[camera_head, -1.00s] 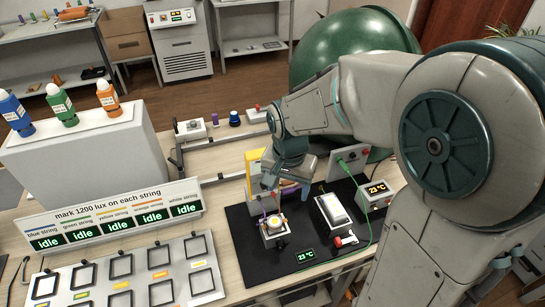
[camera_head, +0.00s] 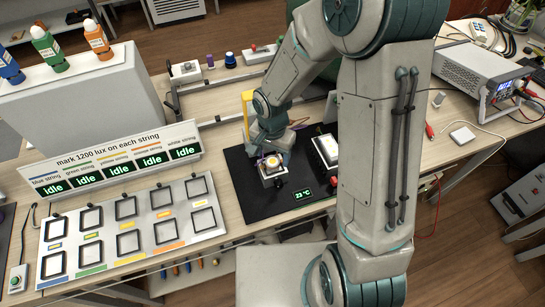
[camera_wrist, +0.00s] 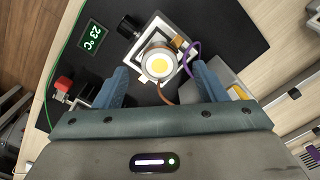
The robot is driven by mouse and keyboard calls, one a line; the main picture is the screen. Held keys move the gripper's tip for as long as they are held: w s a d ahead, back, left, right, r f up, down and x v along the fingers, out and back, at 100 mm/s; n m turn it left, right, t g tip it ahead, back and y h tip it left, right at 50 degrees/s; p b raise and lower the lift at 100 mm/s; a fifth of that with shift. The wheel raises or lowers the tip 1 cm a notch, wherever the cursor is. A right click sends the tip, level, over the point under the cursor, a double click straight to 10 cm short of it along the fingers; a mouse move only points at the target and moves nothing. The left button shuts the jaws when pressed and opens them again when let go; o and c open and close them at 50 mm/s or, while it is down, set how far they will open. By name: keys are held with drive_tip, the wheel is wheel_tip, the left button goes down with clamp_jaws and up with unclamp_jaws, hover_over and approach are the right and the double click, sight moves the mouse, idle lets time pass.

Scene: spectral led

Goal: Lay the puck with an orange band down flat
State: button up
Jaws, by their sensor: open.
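I see no contact. In the head view my gripper (camera_head: 270,145) is just above and behind the puck.
A temperature display (camera_head: 303,193) lies on the black mat (camera_head: 250,190). A white lit box (camera_head: 326,148) stands right of the puck. A purple cable (camera_wrist: 190,60) runs beside the holder. A panel of square frames (camera_head: 130,225) lies at left.

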drive_tip(key=shift+f, duration=1.35)
drive_tip(key=c, duration=1.2)
drive_tip(key=shift+r, duration=0.1)
drive_tip(key=shift+r, duration=0.1)
drive_tip(key=shift+r+p, duration=0.85)
drive_tip(key=shift+r, duration=0.45)
drive_tip(key=shift+r, duration=0.2)
